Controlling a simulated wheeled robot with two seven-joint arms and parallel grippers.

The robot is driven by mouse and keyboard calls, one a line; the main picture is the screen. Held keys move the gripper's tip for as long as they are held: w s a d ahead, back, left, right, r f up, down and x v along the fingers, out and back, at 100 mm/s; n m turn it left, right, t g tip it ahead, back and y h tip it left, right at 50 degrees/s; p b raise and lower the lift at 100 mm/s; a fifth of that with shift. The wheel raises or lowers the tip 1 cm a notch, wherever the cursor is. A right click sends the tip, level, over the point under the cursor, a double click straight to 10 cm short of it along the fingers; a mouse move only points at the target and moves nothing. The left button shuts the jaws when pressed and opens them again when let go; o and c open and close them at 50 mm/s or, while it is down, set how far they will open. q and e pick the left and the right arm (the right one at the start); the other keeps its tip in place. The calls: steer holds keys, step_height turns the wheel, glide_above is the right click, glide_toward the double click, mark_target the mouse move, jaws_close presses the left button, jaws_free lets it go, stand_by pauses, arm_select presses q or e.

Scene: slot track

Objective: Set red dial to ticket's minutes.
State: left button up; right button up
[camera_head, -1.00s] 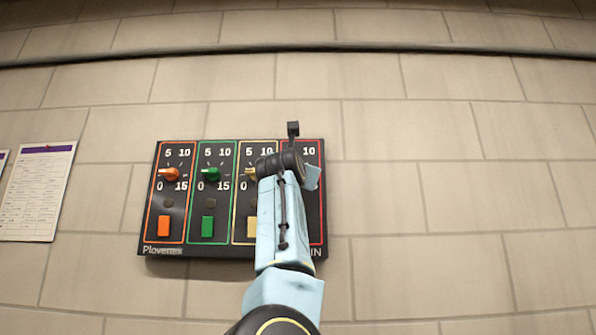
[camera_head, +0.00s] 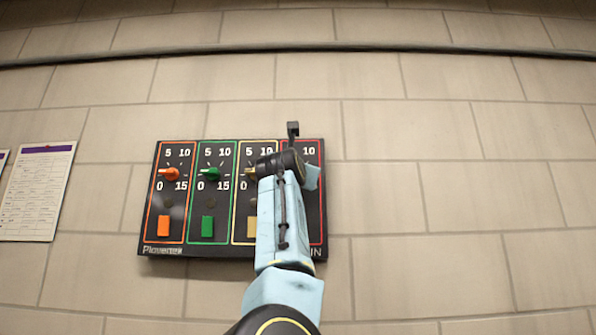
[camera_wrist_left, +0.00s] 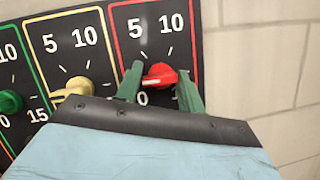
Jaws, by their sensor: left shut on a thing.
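The red dial (camera_wrist_left: 160,75) sits in the red-framed column at the right end of a black panel (camera_head: 148,248). My left gripper (camera_wrist_left: 160,88) has its two green fingers on either side of this dial and is shut on it. The dial's white-marked end points left in the left wrist view, with 0 below it and 5 and 10 above. In the head view my left arm hides the red dial and the fingertips. A white sheet with a purple header (camera_head: 38,190) hangs on the wall at the left; its print is too small to read.
Left of the red column are an orange dial (camera_head: 170,174), a green dial (camera_head: 210,174) and a yellow dial (camera_wrist_left: 72,90). The tiled wall right of the panel is clear.

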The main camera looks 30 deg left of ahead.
arm_select(q)
steer(key=o, duration=0.9)
steer(key=shift+o, duration=0.2)
steer(key=b+v, duration=0.7)
steer(key=v, duration=0.6)
steer(key=shift+s+d, duration=0.1)
steer(key=shift+s, duration=0.05)
